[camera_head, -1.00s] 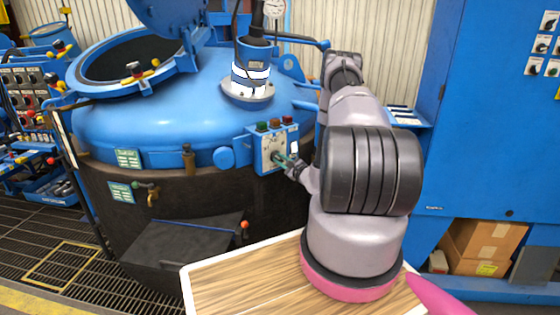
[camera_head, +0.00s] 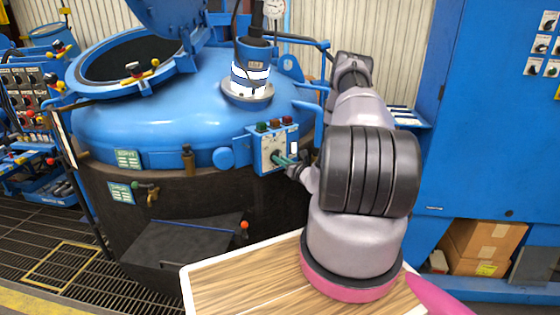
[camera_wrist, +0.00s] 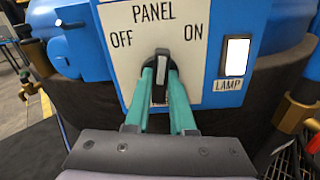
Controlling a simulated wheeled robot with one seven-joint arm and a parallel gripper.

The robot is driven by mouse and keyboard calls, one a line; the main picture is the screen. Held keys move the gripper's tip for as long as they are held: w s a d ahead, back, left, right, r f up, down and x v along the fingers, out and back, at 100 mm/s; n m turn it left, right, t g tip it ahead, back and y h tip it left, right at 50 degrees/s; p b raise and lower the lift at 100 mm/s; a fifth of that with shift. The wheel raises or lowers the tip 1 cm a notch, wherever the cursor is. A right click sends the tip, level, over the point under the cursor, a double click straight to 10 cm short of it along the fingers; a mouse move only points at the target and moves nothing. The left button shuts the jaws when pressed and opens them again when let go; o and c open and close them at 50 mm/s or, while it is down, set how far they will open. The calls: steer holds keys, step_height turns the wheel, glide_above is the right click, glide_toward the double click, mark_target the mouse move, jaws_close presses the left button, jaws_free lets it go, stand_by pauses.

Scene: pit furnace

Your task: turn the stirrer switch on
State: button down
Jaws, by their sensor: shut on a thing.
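The stirrer switch (camera_wrist: 161,72) is a black knob with a pale line, on a white panel (camera_wrist: 115,48) marked OFF at left and ON at right. The knob stands about upright, between the two words. My gripper (camera_wrist: 162,80) is shut on the knob, with one green finger on each side. In the head view the panel (camera_head: 266,160) is in a blue box on the vessel's side, and my gripper (camera_head: 281,159) reaches it from the right. The knob itself is mostly hidden there.
A white lamp (camera_wrist: 236,57) sits right of ON. The blue vessel (camera_head: 150,115) has an open hatch and brass taps (camera_head: 153,198). A brass fitting (camera_wrist: 297,112) stands right of my gripper. A blue cabinet (camera_head: 480,130) stands right.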

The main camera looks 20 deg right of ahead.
steer(key=m, duration=0.7)
steer(key=shift+d+f, duration=0.1)
steer(key=shift+f, duration=0.05)
stand_by(0.4)
steer(key=c, duration=0.8)
jaws_free()
steer(key=shift+o, duration=0.2)
steer(key=v, duration=1)
steer(key=shift+s, duration=0.4)
steer(key=shift+d, duration=0.1)
